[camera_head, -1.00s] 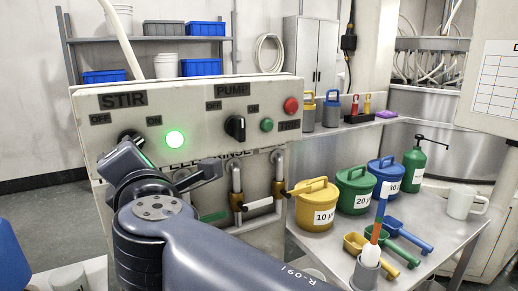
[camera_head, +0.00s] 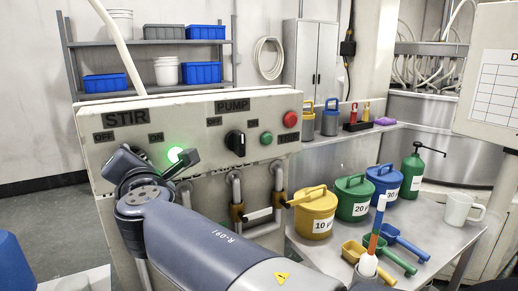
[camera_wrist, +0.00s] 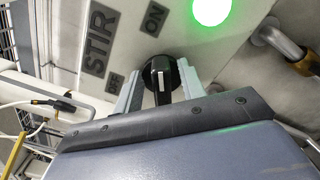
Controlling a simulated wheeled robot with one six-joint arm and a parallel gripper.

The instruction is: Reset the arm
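My gripper (camera_head: 152,160) is at the left part of the control panel (camera_head: 205,108), in front of the STIR switch. In the wrist view my gripper (camera_wrist: 161,82) is open, with one finger on each side of the black STIR knob (camera_wrist: 161,72) and narrow gaps showing beside its handle. The knob's white mark points up in that view, roughly towards the ON label (camera_wrist: 155,18); the OFF label (camera_wrist: 115,83) is at its left. The green STIR lamp (camera_head: 175,154) is lit. In the head view my gripper hides the knob.
Pipes with brass-coloured fittings (camera_head: 237,212) run below. At right, a metal table (camera_head: 430,238) holds lidded pots, scoops, a green sprayer (camera_head: 412,172) and a white mug (camera_head: 460,208).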

